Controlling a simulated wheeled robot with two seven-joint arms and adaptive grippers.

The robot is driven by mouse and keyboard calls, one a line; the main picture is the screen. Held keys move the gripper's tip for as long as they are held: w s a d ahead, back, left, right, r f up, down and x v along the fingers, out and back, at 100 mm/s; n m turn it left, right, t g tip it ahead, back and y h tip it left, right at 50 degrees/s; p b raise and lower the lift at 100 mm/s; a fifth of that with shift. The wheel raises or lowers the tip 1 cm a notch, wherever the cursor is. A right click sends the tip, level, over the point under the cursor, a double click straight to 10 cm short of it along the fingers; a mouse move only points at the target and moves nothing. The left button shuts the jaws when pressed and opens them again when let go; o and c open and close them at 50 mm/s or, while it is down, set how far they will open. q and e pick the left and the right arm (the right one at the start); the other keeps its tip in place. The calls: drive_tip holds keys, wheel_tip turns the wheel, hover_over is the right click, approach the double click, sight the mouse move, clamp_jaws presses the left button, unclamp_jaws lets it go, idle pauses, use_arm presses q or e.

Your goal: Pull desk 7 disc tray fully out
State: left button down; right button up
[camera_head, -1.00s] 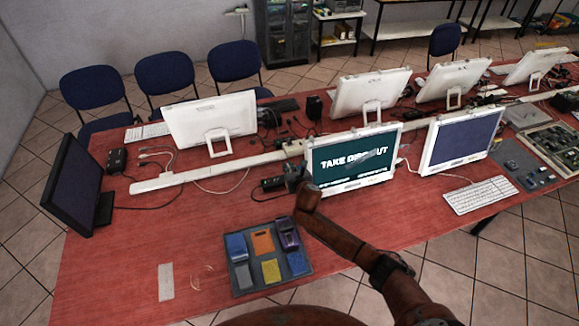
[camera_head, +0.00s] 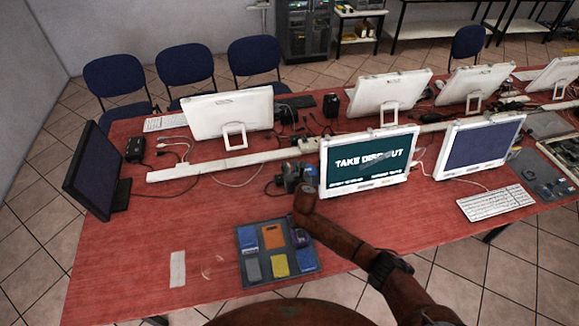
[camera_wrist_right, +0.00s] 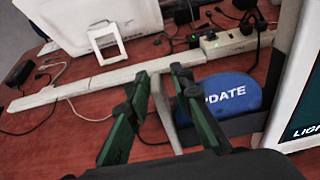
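The disc tray (camera_wrist_right: 235,126) is a dark tray sticking out from the left side of the lit monitor (camera_head: 366,163), whose screen reads "TAKE DISC OUT". A blue disc (camera_wrist_right: 228,98) marked "UPDATE" lies in it; a bit of this disc shows in the head view (camera_head: 310,175). In the head view the right gripper (camera_head: 293,177) is left of the monitor, small and partly hidden by my arm. My left gripper is out of view.
A grey organizer (camera_head: 247,268) with coloured items lies in front. A white power strip (camera_head: 225,165) and cables run behind the gripper. A dark monitor (camera_head: 92,172) stands at left, a keyboard (camera_head: 496,203) at right. The red table (camera_head: 130,240) is mostly bare at front left.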

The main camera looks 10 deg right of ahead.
drive_tip(key=shift+o, duration=0.3)
drive_tip(key=v, duration=1.2)
drive_tip(key=shift+f, duration=0.1)
